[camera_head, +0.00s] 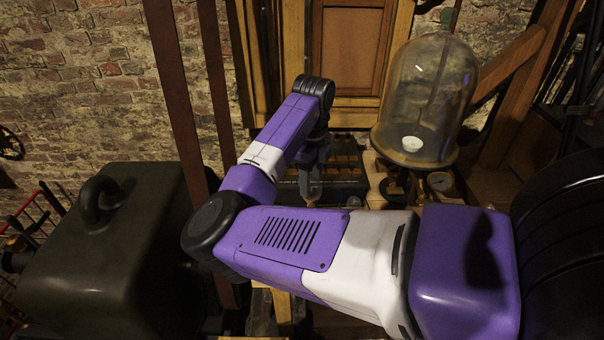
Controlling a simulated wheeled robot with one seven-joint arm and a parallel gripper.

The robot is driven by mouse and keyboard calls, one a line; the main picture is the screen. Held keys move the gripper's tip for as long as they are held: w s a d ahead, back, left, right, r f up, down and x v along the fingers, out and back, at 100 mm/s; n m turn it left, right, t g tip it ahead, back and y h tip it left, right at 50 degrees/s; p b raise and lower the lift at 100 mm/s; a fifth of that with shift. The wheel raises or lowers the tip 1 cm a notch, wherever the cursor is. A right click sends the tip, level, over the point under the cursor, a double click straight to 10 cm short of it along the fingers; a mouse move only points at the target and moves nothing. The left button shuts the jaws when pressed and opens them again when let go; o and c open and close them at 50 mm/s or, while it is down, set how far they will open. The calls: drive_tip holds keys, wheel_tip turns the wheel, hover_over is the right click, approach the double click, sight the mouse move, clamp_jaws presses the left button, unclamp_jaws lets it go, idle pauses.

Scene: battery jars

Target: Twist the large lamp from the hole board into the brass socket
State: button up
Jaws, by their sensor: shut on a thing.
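My gripper (313,166) points down near the middle of the view, beyond the bend of my purple and white arm. It is shut on what looks like the large lamp (310,188), a small, dull, pale shape just under the fingers. The lamp is small and dim here, and its lower end is hard to make out. Neither the brass socket nor the hole board can be made out with certainty. My forearm covers much of the area in front of the gripper.
A dark row of box-like cells (345,175) lies behind the gripper. A large dark green casing (115,255) fills the left. Brown straps (178,85) hang left of my arm.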

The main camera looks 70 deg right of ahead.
drive_tip(key=shift+d+f+m, duration=0.1)
drive_tip(key=shift+m, duration=0.2)
drive_tip(key=shift+f+b, duration=2)
drive_tip(key=shift+f, duration=0.4)
drive_tip(key=shift+f+b, duration=0.5)
drive_tip(key=shift+f, duration=0.75)
drive_tip(key=shift+w+f+m+b, duration=0.15)
drive_tip(key=shift+m+b, duration=0.35)
drive_tip(key=shift+m, duration=0.5)
drive_tip(key=m+b, duration=0.1)
drive_tip(key=m, duration=0.2)
drive_tip(key=shift+m, duration=0.8)
